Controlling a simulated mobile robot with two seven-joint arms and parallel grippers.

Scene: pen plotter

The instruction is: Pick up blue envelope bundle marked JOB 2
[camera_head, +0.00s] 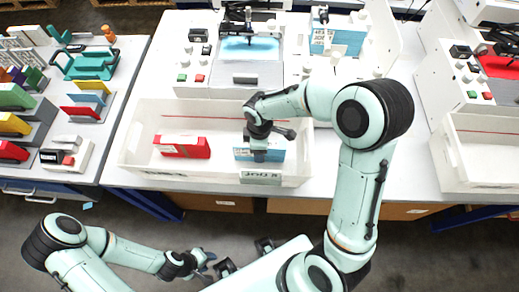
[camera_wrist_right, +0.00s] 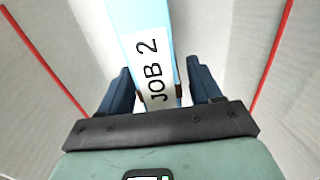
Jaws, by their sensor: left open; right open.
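The blue envelope bundle (camera_head: 241,154) lies in the right part of the white tray (camera_head: 222,176). In the right wrist view, the bundle (camera_wrist_right: 121,14) has a white label reading JOB 2. My right gripper (camera_head: 260,152) is over the bundle and partly hides it in the head view. In the wrist view my right gripper (camera_wrist_right: 156,84) is open, with one dark finger on each side of the bundle; I cannot tell whether they touch it. My left gripper (camera_head: 207,260) is open and empty, low in the picture, in front of the bench and away from the tray.
A red bundle (camera_head: 182,147) lies in the tray's left part. A plotter (camera_head: 245,62) with a blue sheet stands behind the tray. Another white tray (camera_head: 482,152) is at the right. A side table at left holds coloured items and a green carrier (camera_head: 90,64).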

